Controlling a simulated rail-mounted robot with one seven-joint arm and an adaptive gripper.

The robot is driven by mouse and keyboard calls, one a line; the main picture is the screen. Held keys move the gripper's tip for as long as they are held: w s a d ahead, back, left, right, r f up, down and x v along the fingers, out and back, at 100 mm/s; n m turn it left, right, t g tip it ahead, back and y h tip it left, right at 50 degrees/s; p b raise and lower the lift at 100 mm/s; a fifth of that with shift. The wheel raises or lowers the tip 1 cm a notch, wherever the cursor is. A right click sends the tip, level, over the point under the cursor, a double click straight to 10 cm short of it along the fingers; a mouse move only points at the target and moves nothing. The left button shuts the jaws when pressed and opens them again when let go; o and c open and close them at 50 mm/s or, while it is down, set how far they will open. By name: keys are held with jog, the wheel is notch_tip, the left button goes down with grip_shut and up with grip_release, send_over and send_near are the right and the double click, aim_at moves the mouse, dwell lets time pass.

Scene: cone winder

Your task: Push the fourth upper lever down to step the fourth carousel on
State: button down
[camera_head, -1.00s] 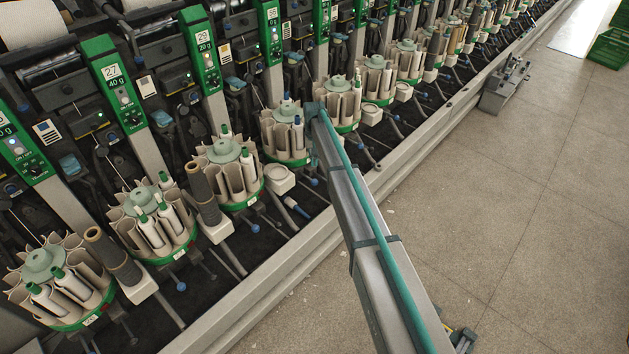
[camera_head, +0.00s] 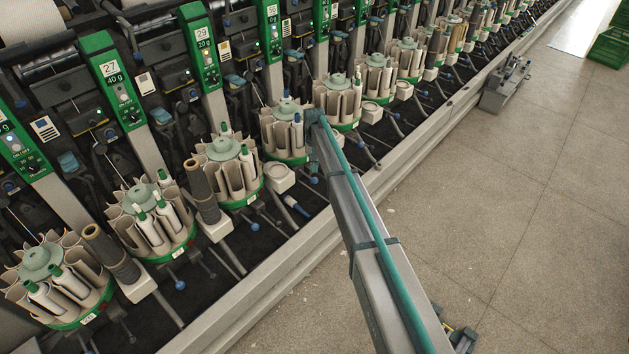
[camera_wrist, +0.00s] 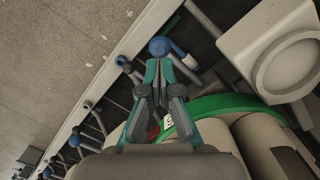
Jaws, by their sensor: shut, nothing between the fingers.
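The fourth carousel from the left (camera_head: 286,157) has a green base ring and tan pockets. White tubes stand in it. My gripper (camera_wrist: 157,72) is shut and empty in the wrist view, with its teal fingertips together. A blue ball knob (camera_wrist: 160,46) shows right at the fingertips; I cannot tell whether they touch it. In the head view my gripper (camera_head: 313,172) is mostly hidden by my own arm, close to the right side of this carousel. The carousel's green ring (camera_wrist: 222,104) also shows in the wrist view. Which knob is the upper lever is unclear.
More carousels (camera_head: 228,170) (camera_head: 340,103) stand close on both sides. A square pale holder (camera_head: 281,178) sits beside the fourth one. A blue-and-white tube (camera_head: 296,206) lies on the dark bed below. The grey front rail (camera_head: 285,270) borders open floor.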

aim_at(314, 178)
jog(key=shift+s+f+b, duration=0.2)
jog(key=shift+f+b, duration=0.2)
jog(key=shift+f, duration=1.35)
